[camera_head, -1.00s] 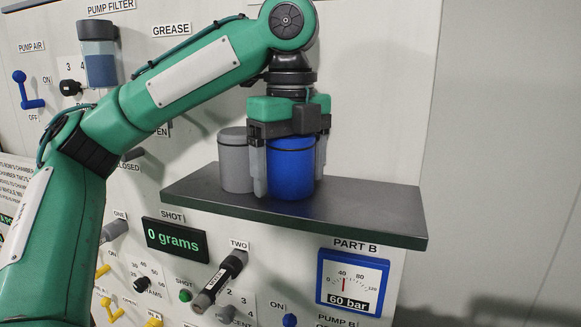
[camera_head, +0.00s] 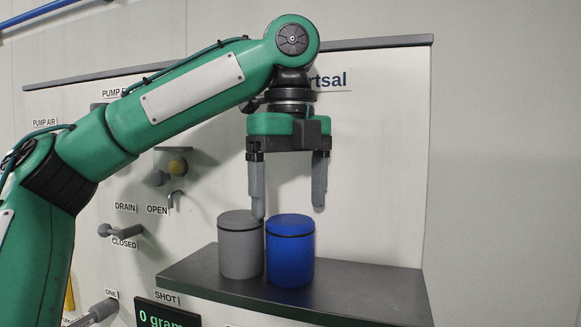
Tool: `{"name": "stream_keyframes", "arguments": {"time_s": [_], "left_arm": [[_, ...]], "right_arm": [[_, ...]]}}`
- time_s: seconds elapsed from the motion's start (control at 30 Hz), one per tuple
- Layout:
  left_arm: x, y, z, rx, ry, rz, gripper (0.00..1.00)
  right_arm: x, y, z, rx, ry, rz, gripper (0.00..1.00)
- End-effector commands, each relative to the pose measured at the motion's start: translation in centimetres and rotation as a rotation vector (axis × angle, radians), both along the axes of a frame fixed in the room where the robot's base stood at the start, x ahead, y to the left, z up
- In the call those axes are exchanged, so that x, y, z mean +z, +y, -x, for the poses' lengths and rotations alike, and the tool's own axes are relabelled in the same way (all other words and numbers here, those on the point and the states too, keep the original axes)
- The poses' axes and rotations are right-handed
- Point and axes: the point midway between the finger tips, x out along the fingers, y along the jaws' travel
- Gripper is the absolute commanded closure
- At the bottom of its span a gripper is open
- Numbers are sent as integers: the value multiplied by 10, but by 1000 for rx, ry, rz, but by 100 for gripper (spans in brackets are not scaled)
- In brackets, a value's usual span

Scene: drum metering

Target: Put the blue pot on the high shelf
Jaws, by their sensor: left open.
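The blue pot (camera_head: 290,255) stands upright on the dark grey shelf (camera_head: 370,288), which sticks out from the panel. A grey pot (camera_head: 240,250) stands close beside it on the left. My left gripper (camera_head: 289,210) is open and empty above the pots, fingers pointing down. Its left fingertip is just over the gap between the two pots, and its right fingertip is above and right of the blue pot's lid. My right gripper is not in view.
The white panel (camera_head: 390,180) stands behind the shelf, with a drain handle (camera_head: 120,231) and valve fittings (camera_head: 172,170) to the left. The shelf's right part is bare.

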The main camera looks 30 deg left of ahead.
Motion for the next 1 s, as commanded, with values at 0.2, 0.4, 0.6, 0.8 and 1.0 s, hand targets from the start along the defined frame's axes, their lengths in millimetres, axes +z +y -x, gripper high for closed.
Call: {"name": "stream_keyframes", "arguments": {"time_s": [0.2,0.4,0.6,0.8,1.0], "left_arm": [[23,-1,0,0,-1,-1,18],[32,0,0,1,0,-1,18],[33,0,0,0,0,0,18],[33,0,0,0,0,0,18],[33,0,0,0,0,0,18]], "right_arm": [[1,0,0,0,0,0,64],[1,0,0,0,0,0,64],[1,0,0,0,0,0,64],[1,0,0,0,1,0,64],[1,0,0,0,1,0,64]]}}
